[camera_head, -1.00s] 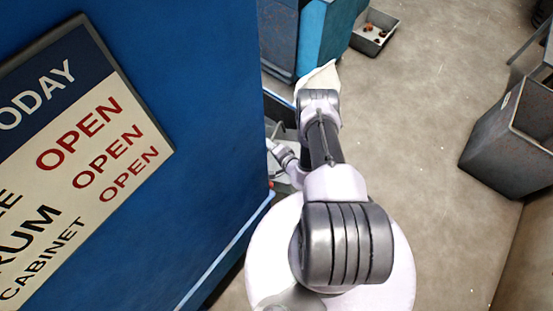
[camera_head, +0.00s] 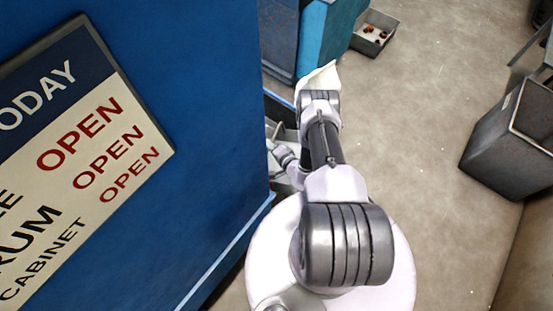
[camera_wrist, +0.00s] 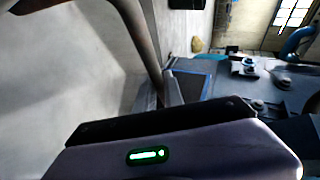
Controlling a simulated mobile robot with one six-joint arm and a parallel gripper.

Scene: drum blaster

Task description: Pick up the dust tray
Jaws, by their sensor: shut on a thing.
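The dust tray (camera_wrist: 60,60) is a pale grey metal pan filling the left of the wrist view, with a dark bar-like handle (camera_wrist: 143,38) slanting down from the top. My gripper (camera_wrist: 172,92) is shut on the tray, near the lower end of that bar. The exact contact is partly hidden by my wrist housing. In the head view a bit of grey metal, apparently the tray (camera_head: 288,134), shows beside the blue cabinet. The fingers are hidden there by the cabinet and my arm.
A grey box with rusty bits (camera_head: 374,34) lies on the floor ahead. A metal bin (camera_head: 505,140) stands at right. The concrete floor (camera_head: 430,150) between is open.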

